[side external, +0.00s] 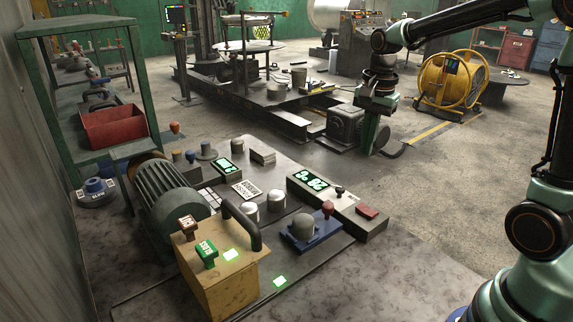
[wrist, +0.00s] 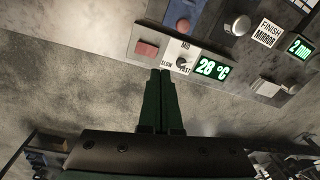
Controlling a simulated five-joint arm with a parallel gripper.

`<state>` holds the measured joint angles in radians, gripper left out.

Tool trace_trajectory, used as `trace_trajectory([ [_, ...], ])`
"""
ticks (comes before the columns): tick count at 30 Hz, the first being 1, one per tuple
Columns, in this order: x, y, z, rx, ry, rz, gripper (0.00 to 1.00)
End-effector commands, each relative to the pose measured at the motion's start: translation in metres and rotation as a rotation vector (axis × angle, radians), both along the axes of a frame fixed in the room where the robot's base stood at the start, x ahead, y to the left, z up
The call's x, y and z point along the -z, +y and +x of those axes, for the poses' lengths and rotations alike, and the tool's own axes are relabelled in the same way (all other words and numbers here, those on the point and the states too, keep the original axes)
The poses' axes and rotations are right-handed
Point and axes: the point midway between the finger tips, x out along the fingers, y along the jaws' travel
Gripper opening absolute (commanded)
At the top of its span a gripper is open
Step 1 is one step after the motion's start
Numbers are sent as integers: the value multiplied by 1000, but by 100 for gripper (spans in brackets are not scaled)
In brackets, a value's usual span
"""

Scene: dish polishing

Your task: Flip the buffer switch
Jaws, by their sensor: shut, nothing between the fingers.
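In the side external view, a yellow box (side external: 228,286) with a black handle stands at the bench's front. A brown-and-white switch (side external: 187,226) and a green switch (side external: 206,252) stand up from its top; their lettering is too small to read. I cannot tell which one is the buffer switch. My gripper (side external: 366,152) points down, well behind and right of this box and apart from it. In the wrist view, my gripper's green fingers (wrist: 161,72) are shut together and empty. The yellow box is outside the wrist view.
The grey panel (side external: 374,228) carries a red pad (side external: 367,212) and a lit display (side external: 309,180). A ribbed motor (side external: 168,200) stands behind the yellow box. A green shelf (side external: 82,22) rises at left.

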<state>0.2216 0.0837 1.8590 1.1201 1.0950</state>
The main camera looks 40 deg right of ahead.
Motion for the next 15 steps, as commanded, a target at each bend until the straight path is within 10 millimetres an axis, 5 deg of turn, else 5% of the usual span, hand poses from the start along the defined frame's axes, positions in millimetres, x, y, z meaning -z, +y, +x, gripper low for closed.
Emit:
trace_trajectory([
  [6, 18, -18, 12, 204, 60, 23, 0],
  [15, 22, -21, 15, 257, 74, 27, 0],
])
